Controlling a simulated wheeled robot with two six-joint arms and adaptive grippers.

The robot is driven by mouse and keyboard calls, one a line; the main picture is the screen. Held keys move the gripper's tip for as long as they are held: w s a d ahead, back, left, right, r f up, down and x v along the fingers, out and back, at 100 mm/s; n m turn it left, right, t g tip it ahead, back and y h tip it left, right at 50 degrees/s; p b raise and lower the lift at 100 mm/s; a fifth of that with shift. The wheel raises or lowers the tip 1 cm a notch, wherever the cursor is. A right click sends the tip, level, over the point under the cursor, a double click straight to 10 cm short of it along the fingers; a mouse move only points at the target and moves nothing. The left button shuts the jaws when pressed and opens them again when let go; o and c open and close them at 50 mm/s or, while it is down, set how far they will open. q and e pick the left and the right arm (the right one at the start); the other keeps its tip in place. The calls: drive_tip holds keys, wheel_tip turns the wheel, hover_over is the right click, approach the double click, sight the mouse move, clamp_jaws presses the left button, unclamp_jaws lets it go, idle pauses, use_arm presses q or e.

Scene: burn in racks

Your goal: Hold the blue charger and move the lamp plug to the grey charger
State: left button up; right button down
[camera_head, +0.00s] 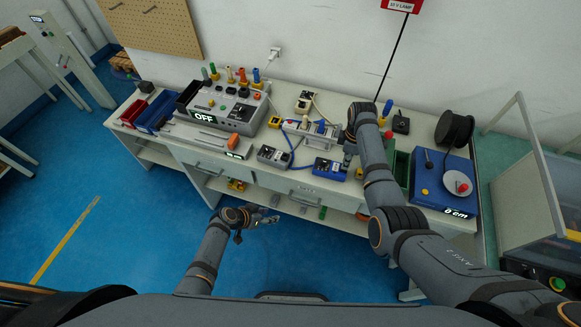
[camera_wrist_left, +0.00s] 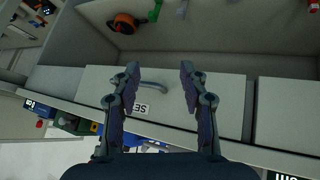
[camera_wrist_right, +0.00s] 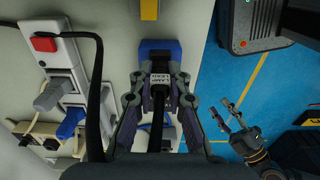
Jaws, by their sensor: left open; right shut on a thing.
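The blue charger (camera_head: 325,168) lies at the bench's front edge, right of the grey charger (camera_head: 272,155). My right gripper (camera_head: 350,147) is above and just right of the blue charger. In the right wrist view its fingers (camera_wrist_right: 160,85) are shut on the lamp plug (camera_wrist_right: 160,77), which has a white label and a black cord. A blue block (camera_wrist_right: 160,48), probably the blue charger, is right beyond the plug; I cannot tell whether they are joined. My left gripper (camera_head: 270,219) is open and empty in front of the bench, below the chargers; in its wrist view the fingers (camera_wrist_left: 160,70) stand apart.
A power strip (camera_wrist_right: 62,75) holds grey and blue plugs. A grey power unit (camera_head: 225,110) reads OFF at the left. Drawer fronts (camera_wrist_left: 165,95) face my left gripper. Cables cross the bench middle.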

use_arm(q)
drive_tip(key=w+d+r+m+t+h, duration=0.1)
drive_tip(key=w+d+r, duration=0.15)
drive_tip(key=r, duration=0.25)
drive_tip(key=w+d+r+m+h, duration=0.2)
drive_tip(key=w+r, duration=0.1)
drive_tip(key=r, duration=0.1)
drive_tip(key=m+h, duration=0.3)
approach(322, 162)
drive_tip(key=shift+t, duration=0.4)
drive_tip(key=x, duration=0.8)
drive_tip(key=shift+s+d+f, duration=0.15)
drive_tip(key=shift+s+d, duration=0.05)
drive_tip(key=shift+c, duration=0.4)
drive_tip(key=shift+y, duration=0.3)
clamp_jaws()
